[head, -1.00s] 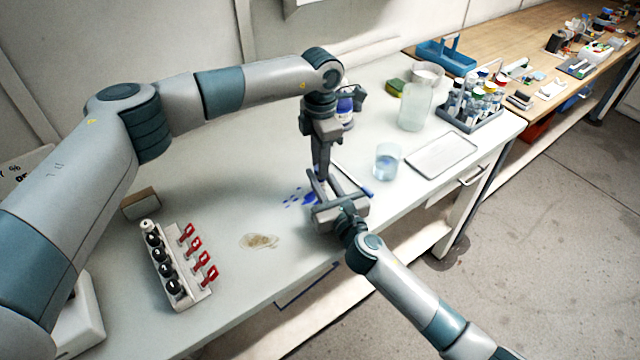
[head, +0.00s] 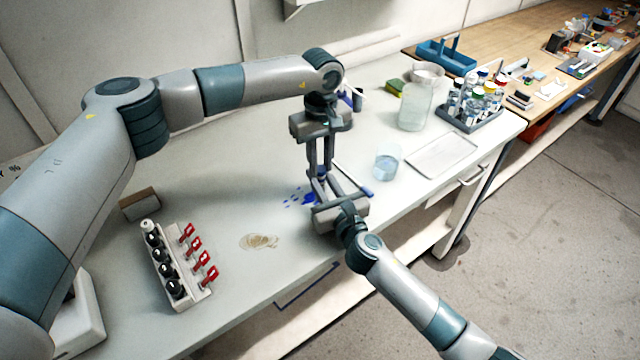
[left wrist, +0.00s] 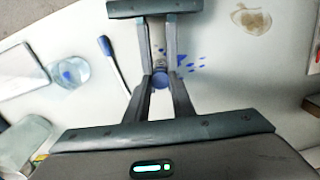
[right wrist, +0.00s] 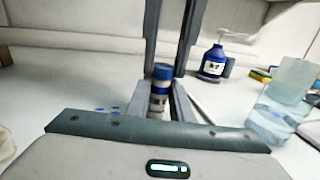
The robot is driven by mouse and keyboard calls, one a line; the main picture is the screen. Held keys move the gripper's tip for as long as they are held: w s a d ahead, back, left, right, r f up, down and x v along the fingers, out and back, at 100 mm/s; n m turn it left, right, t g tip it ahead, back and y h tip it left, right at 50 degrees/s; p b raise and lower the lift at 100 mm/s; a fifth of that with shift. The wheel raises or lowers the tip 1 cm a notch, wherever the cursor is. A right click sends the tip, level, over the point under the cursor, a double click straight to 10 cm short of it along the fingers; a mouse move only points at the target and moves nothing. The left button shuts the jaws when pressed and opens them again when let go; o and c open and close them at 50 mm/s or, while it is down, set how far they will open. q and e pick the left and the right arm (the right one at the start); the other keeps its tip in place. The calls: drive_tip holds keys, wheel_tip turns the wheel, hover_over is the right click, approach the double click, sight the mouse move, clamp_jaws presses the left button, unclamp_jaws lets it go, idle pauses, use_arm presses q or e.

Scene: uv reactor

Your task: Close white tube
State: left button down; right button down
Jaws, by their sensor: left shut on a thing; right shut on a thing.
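The white tube (right wrist: 157,101) stands upright with a blue cap (right wrist: 162,72) on its top in the right wrist view. The cap also shows from above in the left wrist view (left wrist: 160,80). My left gripper (head: 320,172) points down from above and is shut on the cap. My right gripper (head: 324,186) reaches in level from the front and is shut on the tube's body below the cap. In the head view the fingers mostly hide the tube. I cannot tell how tightly the cap sits.
A rack of black-capped tubes and red clips (head: 172,268) stands at the left front. A beaker (head: 386,162), a metal tray (head: 442,154), a jug (head: 415,106) and a bottle rack (head: 474,106) are to the right. A blue bottle (right wrist: 214,62) stands behind the tube. Blue spots mark the table beside my grippers.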

use_arm(q)
drive_tip(key=m, duration=0.7)
use_arm(e)
drive_tip(key=shift+a, duration=0.1)
use_arm(q)
drive_tip(key=c, duration=1.4)
unclamp_jaws()
drive_tip(key=shift+c, duration=0.2)
drive_tip(key=shift+r, duration=0.1)
wheel_tip(320, 180, up, 12)
use_arm(e)
drive_tip(key=c, duration=1.5)
unclamp_jaws()
drive_tip(key=shift+s+d, duration=0.1)
drive_tip(key=shift+d, duration=0.1)
